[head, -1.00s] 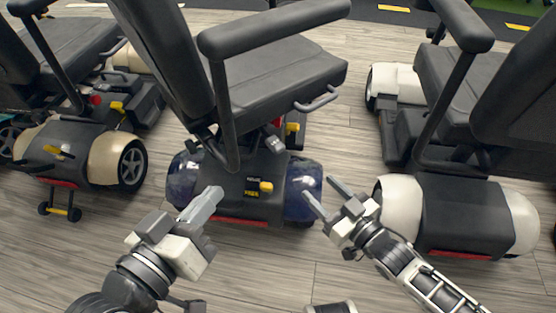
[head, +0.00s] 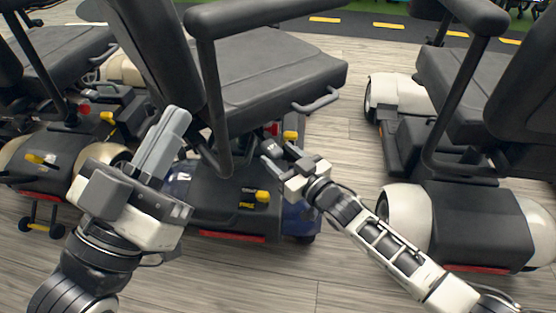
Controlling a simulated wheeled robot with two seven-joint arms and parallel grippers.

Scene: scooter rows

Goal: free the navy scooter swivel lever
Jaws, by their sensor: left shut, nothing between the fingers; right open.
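The navy scooter (head: 180,182) stands in the middle, with a dark rear cover and glossy navy fenders, its right one (head: 300,217) partly behind my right gripper. Its black seat (head: 270,80) is above, with a grey looped lever (head: 317,101) under the seat's right edge; I cannot tell whether this is the swivel lever. A yellow lever (head: 262,196) is on the rear cover and a yellow part (head: 290,134) is below the seat. My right gripper (head: 278,158) is open, just below the seat's right side, near that yellow part.
A cream scooter (head: 28,158) stands at the left and a white-fendered scooter (head: 405,215) at the right. A strip of grey wood floor (head: 345,160) is clear between the middle and right scooters. The black armrest (head: 265,18) overhangs the middle seat.

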